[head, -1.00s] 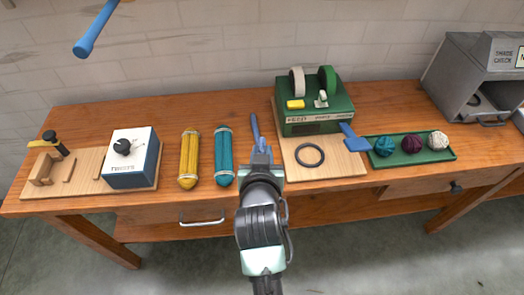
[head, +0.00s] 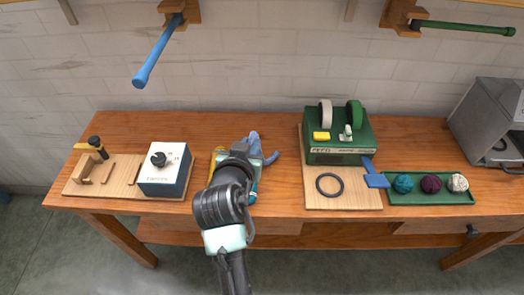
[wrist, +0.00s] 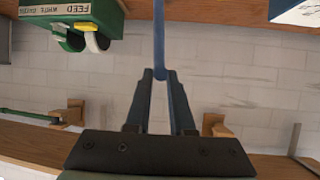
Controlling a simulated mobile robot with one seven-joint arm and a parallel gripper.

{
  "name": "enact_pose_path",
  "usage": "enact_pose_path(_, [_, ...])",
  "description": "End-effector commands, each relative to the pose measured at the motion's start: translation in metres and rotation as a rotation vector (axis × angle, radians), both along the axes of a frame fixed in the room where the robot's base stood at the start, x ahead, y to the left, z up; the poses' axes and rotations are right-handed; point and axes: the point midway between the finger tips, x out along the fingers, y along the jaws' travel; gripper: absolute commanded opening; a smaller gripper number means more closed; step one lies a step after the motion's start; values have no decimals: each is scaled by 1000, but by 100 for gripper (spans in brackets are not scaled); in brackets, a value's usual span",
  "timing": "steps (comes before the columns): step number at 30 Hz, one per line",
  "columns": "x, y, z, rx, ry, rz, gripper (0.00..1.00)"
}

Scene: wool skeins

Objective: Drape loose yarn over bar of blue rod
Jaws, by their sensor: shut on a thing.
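A strand of loose blue yarn (head: 272,158) is pinched in my gripper (head: 253,147), clear of the table as far as I can tell. In the wrist view, the yarn (wrist: 159,35) runs straight from between the closed fingertips (wrist: 161,75) toward the top edge, and that picture is upside down. The blue rod (head: 158,52) sticks out from a wooden wall bracket (head: 180,12), up and to the left of my gripper in the head view. No yarn lies over the rod. My arm hides part of the table below it.
A green rod (head: 468,28) sits on its own bracket at right. A green feeder machine (head: 338,152) stands right of my gripper, beside a tray (head: 470,199) of wool balls. A white-topped box (head: 164,172) stands left. Yellow (head: 216,162) and teal (head: 253,190) skeins are partly hidden.

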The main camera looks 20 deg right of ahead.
Motion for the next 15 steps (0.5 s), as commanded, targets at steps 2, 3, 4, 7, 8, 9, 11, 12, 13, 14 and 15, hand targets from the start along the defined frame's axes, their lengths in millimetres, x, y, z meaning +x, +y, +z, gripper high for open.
enact_pose_path(2, [6,7,11,0,-2,1,0])
enact_pose_path(3, [9,10,15,0,-2,1,0])
enact_pose_path(4, [11,13,18,0,-2,2,0])
enact_pose_path(7, [18,21,28,0,-2,2,0])
enact_pose_path(8, [19,23,31,-1,-3,1,0])
enact_pose_path(9, [22,26,34,0,-1,1,0])
enact_pose_path(11, [26,31,40,0,-1,2,0])
enact_pose_path(12, [29,34,43,-1,-2,2,0])
enact_pose_path(13, [31,36,46,0,-2,2,0])
enact_pose_path(14, [33,38,49,0,-2,1,0])
enact_pose_path(15, [35,41,53,0,-1,1,0])
